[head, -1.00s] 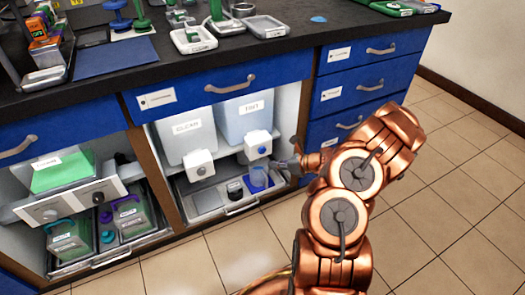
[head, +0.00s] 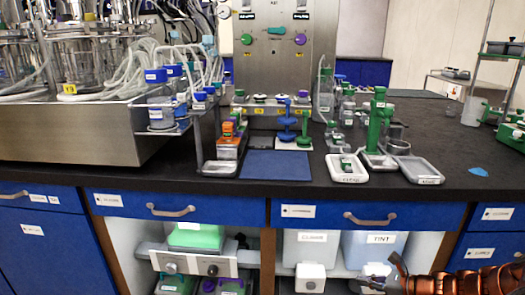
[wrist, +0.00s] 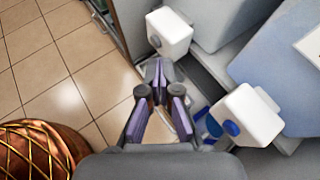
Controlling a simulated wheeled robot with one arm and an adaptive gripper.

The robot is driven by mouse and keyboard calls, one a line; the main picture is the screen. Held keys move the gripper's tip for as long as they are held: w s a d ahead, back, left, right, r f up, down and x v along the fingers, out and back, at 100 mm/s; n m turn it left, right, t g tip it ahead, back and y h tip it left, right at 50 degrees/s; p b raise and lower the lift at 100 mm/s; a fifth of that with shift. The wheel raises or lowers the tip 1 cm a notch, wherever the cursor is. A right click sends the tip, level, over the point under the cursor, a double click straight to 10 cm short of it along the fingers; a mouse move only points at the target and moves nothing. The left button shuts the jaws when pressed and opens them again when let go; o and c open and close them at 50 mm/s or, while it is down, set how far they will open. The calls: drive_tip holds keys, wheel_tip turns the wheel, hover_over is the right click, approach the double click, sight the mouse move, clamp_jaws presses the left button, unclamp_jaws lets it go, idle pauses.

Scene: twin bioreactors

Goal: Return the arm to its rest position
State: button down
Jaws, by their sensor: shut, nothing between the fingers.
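My copper arm (head: 455,281) shows at the bottom right of the head view, low in front of the cabinet. My gripper (wrist: 158,78) is shut and empty in the wrist view, with its purple-padded fingers drawn together. It is beside the white tap blocks of the two containers in the open cabinet bay. In the head view my gripper (head: 372,280) is small at the bottom edge, just below the TINT container (head: 372,248).
The container beside it (head: 305,248) has a white tap block (head: 310,277); another tap block (wrist: 248,115) is close right of my fingers. A blue cup (wrist: 211,124) is partly hidden beside them. The black bench (head: 270,186) overhangs. Tiled floor (wrist: 55,60) is free at left.

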drive_tip(key=s+a+r+n+g+p, duration=0.1)
drive_tip(key=s+a+r+n+p, duration=0.15)
drive_tip(key=a+r, duration=0.3)
drive_tip(key=s+a+r+n+g+y+p, duration=0.1)
drive_tip(key=a+r+n+g+p, duration=0.1)
drive_tip(key=a+r+n, duration=0.3)
drive_tip(key=s+a+r+n+g+p, duration=0.1)
drive_tip(key=s+a+r+p, duration=0.15)
drive_tip(key=r, duration=0.45)
drive_tip(key=s+a+r+n+g+h+p, duration=0.2)
drive_tip(key=s+a+r+n+g+p, duration=0.2)
drive_tip(key=s+a+r+n+p, duration=0.5)
drive_tip(key=s+d+r+n+h+p, duration=0.2)
drive_tip(key=s+r+h+p, duration=0.1)
drive_tip(key=s+r, duration=0.3)
drive_tip(key=s+d+r+n+g+h+p, duration=0.1)
drive_tip(key=s+d+r+n+h+p, duration=0.1)
drive_tip(key=s+r+p, duration=0.3)
drive_tip(key=s+d+r+n+g+h+p, duration=0.1)
drive_tip(key=s+d+r+n+h+p, duration=0.2)
drive_tip(key=s+r, duration=0.5)
drive_tip(key=s+d+n+p, duration=0.1)
drive_tip(key=s, duration=0.2)
drive_tip(key=shift+d+r+h+p, duration=0.2)
drive_tip(key=shift+r+h+p, duration=0.1)
drive_tip(key=shift+r, duration=0.1)
drive_tip(key=shift+s+d, duration=0.1)
drive_tip(key=shift+d, duration=0.05)
